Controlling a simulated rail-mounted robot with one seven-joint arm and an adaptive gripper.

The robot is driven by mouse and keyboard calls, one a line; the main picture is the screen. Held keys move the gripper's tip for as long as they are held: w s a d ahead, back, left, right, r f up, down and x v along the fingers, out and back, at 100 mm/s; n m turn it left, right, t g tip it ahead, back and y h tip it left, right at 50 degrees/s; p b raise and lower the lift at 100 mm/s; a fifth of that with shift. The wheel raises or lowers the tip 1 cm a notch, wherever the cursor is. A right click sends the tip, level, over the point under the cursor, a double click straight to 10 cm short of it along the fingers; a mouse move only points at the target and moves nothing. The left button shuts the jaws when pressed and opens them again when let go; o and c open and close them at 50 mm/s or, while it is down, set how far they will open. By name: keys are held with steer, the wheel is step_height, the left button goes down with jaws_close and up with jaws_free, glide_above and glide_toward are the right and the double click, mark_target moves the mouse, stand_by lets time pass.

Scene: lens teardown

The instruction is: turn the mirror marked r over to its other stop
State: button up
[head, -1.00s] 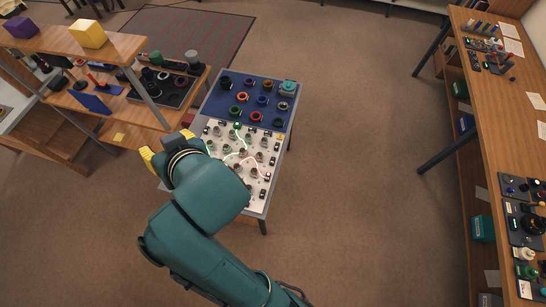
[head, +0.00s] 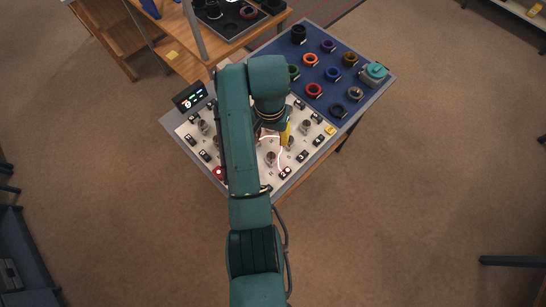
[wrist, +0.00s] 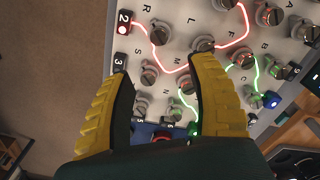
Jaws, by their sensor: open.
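In the wrist view, the letter R is printed near the top left of the white board (wrist: 178,9). The mirror nearest to it is a small metal knob (wrist: 160,33), which I take for the mirror marked r; which way it is turned is hard to tell. A glowing red line passes by it from the lit red port marked 2 (wrist: 124,28). My gripper (wrist: 163,72) is open, its yellow fingers spread wide. The knob near S (wrist: 149,75) shows between the fingers, with nothing held. In the head view, my gripper (head: 285,132) is over the board, partly hidden by my arm.
Other knobs stand close by, including one beside the right finger (wrist: 203,44). A green line runs to a green port (wrist: 194,128). In the head view, a blue panel (head: 318,72) with several coloured rings adjoins the board, and a small display (head: 190,97) stands at its left edge.

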mark_target(271, 155)
step_height(271, 155, down, 12)
steer(key=b, duration=0.9)
steer(key=shift+r, duration=0.25)
steer(key=shift+f, duration=0.95)
jaws_close()
